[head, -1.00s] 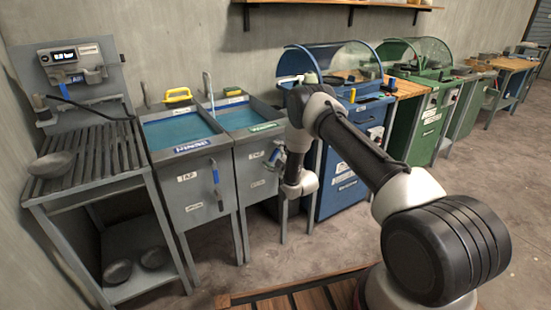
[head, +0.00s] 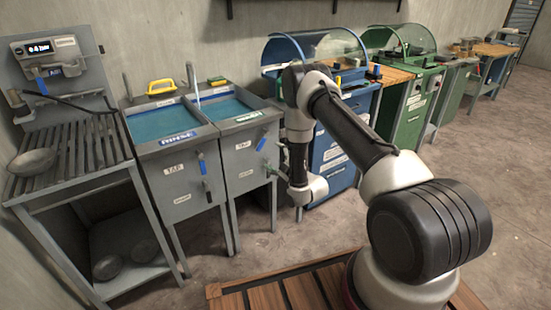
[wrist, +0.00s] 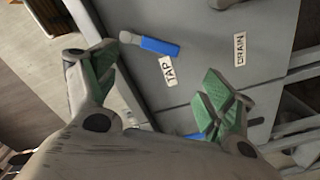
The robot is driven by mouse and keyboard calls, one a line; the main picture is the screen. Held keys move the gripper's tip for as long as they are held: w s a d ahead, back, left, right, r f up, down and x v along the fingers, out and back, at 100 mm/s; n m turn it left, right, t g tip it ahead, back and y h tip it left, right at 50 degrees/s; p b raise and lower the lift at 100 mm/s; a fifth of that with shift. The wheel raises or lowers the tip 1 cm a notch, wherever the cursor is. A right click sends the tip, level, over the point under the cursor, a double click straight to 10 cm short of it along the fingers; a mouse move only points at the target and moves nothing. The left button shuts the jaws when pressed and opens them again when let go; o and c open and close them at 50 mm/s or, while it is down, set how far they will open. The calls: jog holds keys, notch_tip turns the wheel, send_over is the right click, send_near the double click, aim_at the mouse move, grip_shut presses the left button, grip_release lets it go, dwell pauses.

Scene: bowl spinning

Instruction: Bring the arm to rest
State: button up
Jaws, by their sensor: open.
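In the wrist view my gripper (wrist: 160,92) is open, with its green pads wide apart and nothing held between them. Beyond the pads is a grey sink front with a blue tap handle (wrist: 160,46) and labels TAP (wrist: 168,70) and DRAIN (wrist: 240,50). The handle looks apart from the pads. In the head view my arm is bent, its forearm hanging down in front of the right sink (head: 243,165) and the blue cabinet (head: 335,165). The gripper's fingers are hard to make out there.
Left is a slatted rack (head: 75,150) with a metal bowl (head: 33,160) on it and two bowls on its lower shelf (head: 130,285). The left sink (head: 180,185) stands beside it. Green machines (head: 405,120) stand further right. The floor (head: 500,170) at right is clear.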

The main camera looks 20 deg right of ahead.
jog(key=s+d+f+m+g+h, duration=0.1)
jog(key=s+f+m+g, duration=0.2)
jog(key=f, duration=0.4)
jog(key=s+d+f+m+g+h, duration=0.1)
jog(key=s+f+g+h, duration=0.2)
jog(key=f, duration=0.4)
jog(key=s+d+m+g, duration=0.2)
jog(key=s+d+g, duration=0.1)
jog(key=s+g, duration=0.25)
jog(key=s+d+r+m, duration=0.1)
jog(key=s+r+m, duration=0.1)
jog(key=s+r, duration=0.9)
jog(key=s+d+r+m+g+h, duration=0.1)
jog(key=s+d+r+m, duration=0.1)
jog(key=s+r, duration=1)
jog(key=s+d+r+m, duration=0.1)
jog(key=s+r+m, duration=0.3)
jog(key=s+r, duration=0.8)
notch_tip(320, 180, up, 17)
jog(key=shift+d+r+h, duration=0.1)
jog(key=shift+d+h, duration=0.05)
jog(key=shift+h, duration=0.15)
jog(key=shift+g, duration=0.25)
dwell(1.3)
